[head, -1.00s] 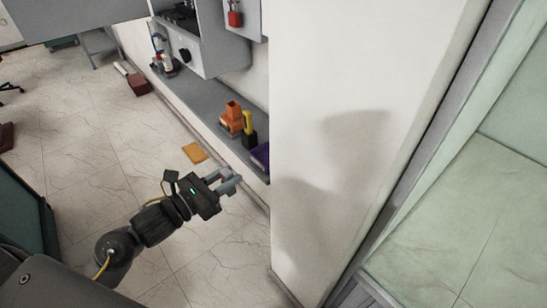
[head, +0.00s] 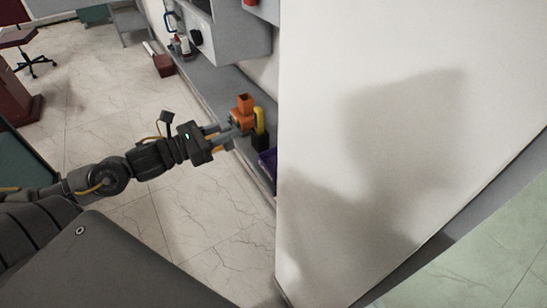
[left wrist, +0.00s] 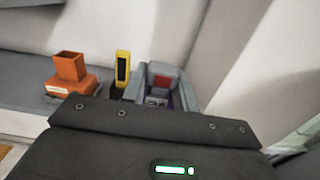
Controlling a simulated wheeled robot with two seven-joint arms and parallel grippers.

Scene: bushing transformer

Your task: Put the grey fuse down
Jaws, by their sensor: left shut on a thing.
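My left gripper (head: 222,138) reaches in from the left, at the front edge of the grey shelf (head: 222,86), close to the orange device. In the left wrist view its two grey fingers (left wrist: 160,98) are closed on a small grey piece with a red face, which I take for the grey fuse (left wrist: 163,79). In the head view the fuse is too small and too hidden by the fingers to make out. I cannot tell whether it touches the shelf. My right gripper is not in view.
An orange device (head: 243,110) and a yellow-black tool (head: 260,122) stand on the shelf by the fingers. A purple bin (head: 268,160) is at its near end. A large white wall (head: 340,170) stands to the right. Bare tiled floor (head: 205,215) lies below.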

